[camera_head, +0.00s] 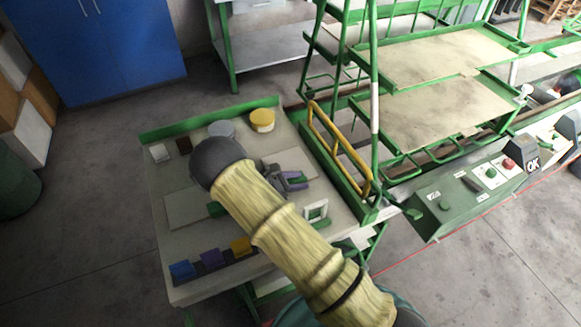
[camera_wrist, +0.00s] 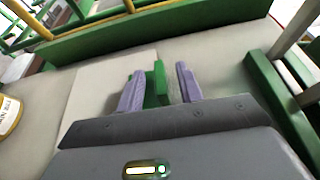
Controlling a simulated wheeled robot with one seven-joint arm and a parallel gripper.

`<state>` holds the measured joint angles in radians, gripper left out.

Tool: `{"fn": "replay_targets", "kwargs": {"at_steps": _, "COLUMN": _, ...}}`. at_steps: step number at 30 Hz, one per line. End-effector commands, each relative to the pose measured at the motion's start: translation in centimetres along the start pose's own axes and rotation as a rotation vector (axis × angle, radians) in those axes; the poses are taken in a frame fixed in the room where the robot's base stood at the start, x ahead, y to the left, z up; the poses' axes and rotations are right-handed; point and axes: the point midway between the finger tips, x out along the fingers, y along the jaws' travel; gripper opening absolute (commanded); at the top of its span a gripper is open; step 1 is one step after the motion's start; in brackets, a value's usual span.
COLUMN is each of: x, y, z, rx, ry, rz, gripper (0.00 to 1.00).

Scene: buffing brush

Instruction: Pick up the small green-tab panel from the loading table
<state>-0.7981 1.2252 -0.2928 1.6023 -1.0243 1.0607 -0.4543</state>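A pale panel (camera_head: 303,160) lies on the loading table (camera_head: 160,262) under my gripper. It also shows in the wrist view (camera_wrist: 85,95), with an upright green tab (camera_wrist: 159,84) standing near its right edge. My gripper (camera_head: 299,181) is low over the table with its two purple fingers apart. In the wrist view the fingers (camera_wrist: 162,70) stand on either side of the green tab. A gap shows between the tab and the right finger; whether the left finger touches it I cannot tell. My gripper body hides the panel's near part.
Another pale panel (camera_head: 185,210) with a green tab lies at left. A white frame piece (camera_head: 317,210) stands near the gripper. A yellow-railed green rack (camera_head: 340,150) borders the right.

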Motion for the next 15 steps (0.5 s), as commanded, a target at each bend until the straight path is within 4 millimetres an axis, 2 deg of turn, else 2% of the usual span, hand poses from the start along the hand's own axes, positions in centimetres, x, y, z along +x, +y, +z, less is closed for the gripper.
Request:
{"fn": "replay_targets", "kwargs": {"at_steps": 4, "x": 1.31, "y": -0.04, "z": 0.05, "rx": -0.001, "ry": 0.000, "rz": 0.000, "gripper": 0.36}}
{"fn": "replay_targets", "kwargs": {"at_steps": 15, "x": 1.23, "y": 0.00, "z": -0.09, "rx": -0.001, "ry": 0.000, "rz": 0.003, "gripper": 0.36}}
